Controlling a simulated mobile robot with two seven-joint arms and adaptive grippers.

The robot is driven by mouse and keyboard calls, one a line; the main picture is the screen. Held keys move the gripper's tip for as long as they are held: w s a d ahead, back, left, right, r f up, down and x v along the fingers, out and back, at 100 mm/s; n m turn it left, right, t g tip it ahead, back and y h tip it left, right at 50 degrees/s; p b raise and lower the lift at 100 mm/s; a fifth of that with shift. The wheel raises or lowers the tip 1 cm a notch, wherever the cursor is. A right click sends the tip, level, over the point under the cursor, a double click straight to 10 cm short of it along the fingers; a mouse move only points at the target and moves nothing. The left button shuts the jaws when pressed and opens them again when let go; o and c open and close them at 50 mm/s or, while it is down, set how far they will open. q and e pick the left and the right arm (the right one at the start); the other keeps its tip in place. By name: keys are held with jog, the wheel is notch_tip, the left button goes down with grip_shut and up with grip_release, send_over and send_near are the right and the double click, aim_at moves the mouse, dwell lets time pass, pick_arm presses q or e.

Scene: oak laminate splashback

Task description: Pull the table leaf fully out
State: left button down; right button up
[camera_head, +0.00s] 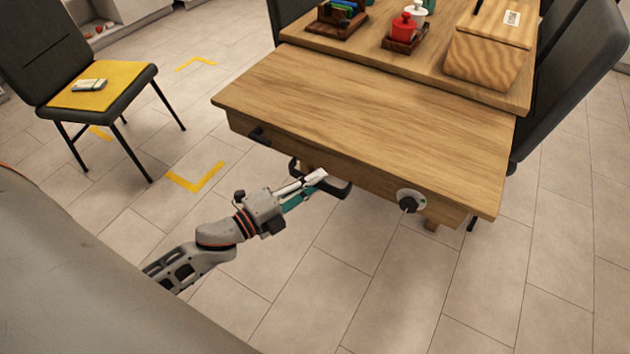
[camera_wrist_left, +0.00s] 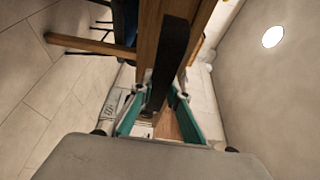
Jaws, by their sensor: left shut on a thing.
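The table leaf (camera_head: 390,120) is a wooden panel that stands out from the near side of the table, a little below the main table top (camera_head: 420,60). A dark bar handle (camera_head: 335,188) sits at the middle of its front edge. My left gripper (camera_head: 318,178) is at this handle, its fingers closed around the bar. In the left wrist view the dark handle (camera_wrist_left: 172,55) runs between the two teal-padded fingers. The leaf's wooden front (camera_wrist_left: 150,35) shows behind it. My right gripper is not in view.
A black knob (camera_head: 408,201) and a small dark fitting (camera_head: 257,135) are on the leaf's front. A wooden box (camera_head: 488,45), a red pot (camera_head: 403,28) and a dark tray stand on the table top. A black chair with a yellow cushion (camera_head: 95,88) stands left. The floor in front is clear.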

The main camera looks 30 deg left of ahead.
pick_arm(q)
jog(key=shift+s+f, duration=0.1)
jog(key=shift+s, duration=0.45)
jog(key=c, duration=1.9)
grip_release()
jog(key=shift+s, duration=0.1)
jog(key=v, duration=1.2)
